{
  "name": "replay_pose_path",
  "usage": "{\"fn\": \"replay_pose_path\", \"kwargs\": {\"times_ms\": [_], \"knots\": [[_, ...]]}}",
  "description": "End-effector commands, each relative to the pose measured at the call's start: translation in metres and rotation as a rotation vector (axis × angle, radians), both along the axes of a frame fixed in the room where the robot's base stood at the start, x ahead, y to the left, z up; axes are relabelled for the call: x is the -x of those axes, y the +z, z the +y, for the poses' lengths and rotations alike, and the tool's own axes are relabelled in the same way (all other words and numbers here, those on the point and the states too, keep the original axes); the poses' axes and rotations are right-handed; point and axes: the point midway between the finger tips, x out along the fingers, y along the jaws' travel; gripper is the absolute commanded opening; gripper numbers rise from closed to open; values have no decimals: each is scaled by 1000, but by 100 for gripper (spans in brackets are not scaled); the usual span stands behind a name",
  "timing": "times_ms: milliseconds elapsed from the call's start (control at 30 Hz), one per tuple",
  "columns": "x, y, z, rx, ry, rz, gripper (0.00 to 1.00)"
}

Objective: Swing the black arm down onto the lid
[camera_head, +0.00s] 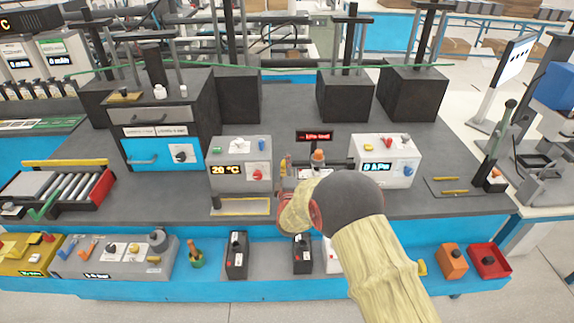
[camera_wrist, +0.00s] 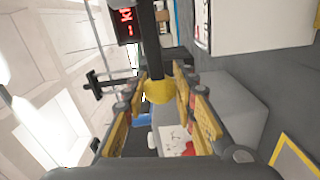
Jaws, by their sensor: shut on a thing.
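In the wrist view the black arm (camera_wrist: 150,45) ends in a yellow knob (camera_wrist: 158,92). My gripper (camera_wrist: 163,82) is shut on this knob, with its yellow-padded fingers on either side. The black arm runs from the knob to the top edge of that view. In the head view a dark bar shows behind my wrist, by the red display (camera_head: 315,137). My own forearm and wrist hide most of the gripper and the place below it there. I cannot make out the lid clearly in either view.
A grey box reading 20 °C (camera_head: 241,165) stands left of my wrist, and a white box with a display (camera_head: 385,162) stands right. Dark blocks (camera_head: 345,97) with posts stand behind. A yellow-framed plate (camera_head: 241,207) lies in front of the grey box. The right bench top (camera_head: 445,150) is mostly free.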

Motion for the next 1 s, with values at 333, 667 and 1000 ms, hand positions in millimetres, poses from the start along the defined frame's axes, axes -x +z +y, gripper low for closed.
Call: {"fn": "replay_pose_path", "kwargs": {"times_ms": [333,667,1000], "knots": [[2,-6,-2,1,-2,10,45],[3,-4,-1,1,-1,6,45],[54,-3,-1,2,0,7,45]]}}
